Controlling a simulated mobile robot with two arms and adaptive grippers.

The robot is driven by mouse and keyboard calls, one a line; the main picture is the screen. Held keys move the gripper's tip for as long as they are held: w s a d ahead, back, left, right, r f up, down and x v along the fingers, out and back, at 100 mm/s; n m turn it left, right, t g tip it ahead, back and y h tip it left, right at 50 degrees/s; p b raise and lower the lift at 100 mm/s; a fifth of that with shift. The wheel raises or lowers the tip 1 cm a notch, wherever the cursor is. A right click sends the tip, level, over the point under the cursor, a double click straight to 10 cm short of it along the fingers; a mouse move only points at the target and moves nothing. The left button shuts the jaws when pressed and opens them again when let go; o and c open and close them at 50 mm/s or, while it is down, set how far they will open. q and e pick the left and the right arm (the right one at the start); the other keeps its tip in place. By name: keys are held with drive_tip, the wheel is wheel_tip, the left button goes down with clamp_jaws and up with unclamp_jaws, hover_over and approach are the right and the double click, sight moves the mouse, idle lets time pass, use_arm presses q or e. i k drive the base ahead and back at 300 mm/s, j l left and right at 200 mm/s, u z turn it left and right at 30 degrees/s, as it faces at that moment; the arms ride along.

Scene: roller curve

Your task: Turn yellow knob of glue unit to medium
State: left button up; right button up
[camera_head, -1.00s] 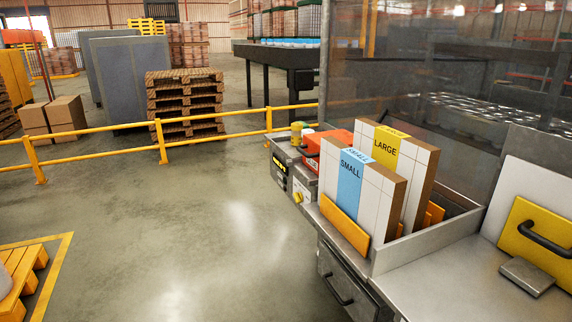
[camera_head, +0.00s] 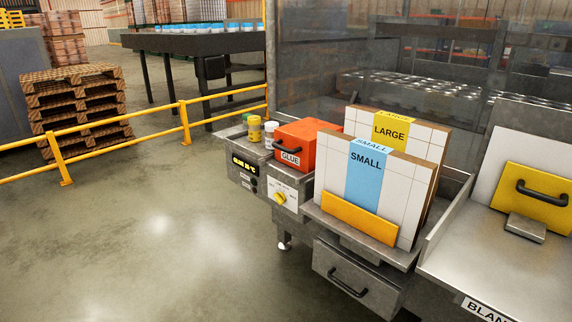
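The glue unit (camera_head: 262,184) stands left of the upright panels, on the near side of the machine. Its yellow knob (camera_head: 281,198) sits on a pale plate on the front face. The plate's small marks are too small to read, so I cannot tell the knob's setting. A lit display (camera_head: 244,162) with yellow characters is left of the knob. An orange-red box (camera_head: 308,142) labelled GLUE sits on top. Neither of my grippers is in view.
Panels labelled SMALL (camera_head: 366,180) and LARGE (camera_head: 392,128) stand right of the unit. A drawer (camera_head: 345,275) with a black handle is below them. Small jars (camera_head: 255,128) stand on the unit's top. Open floor (camera_head: 150,250) lies to the left; a yellow railing (camera_head: 120,138) runs behind.

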sight(280, 197)
drive_tip(key=i+j+z, duration=0.15)
drive_tip(key=z, duration=0.8)
drive_tip(key=i+j+z, duration=0.2)
drive_tip(key=j+z, duration=0.15)
drive_tip(key=j, duration=0.4)
drive_tip(key=j+z, duration=0.4)
drive_tip(key=j, duration=0.3)
drive_tip(key=j+z, duration=0.35)
drive_tip(key=j, duration=0.45)
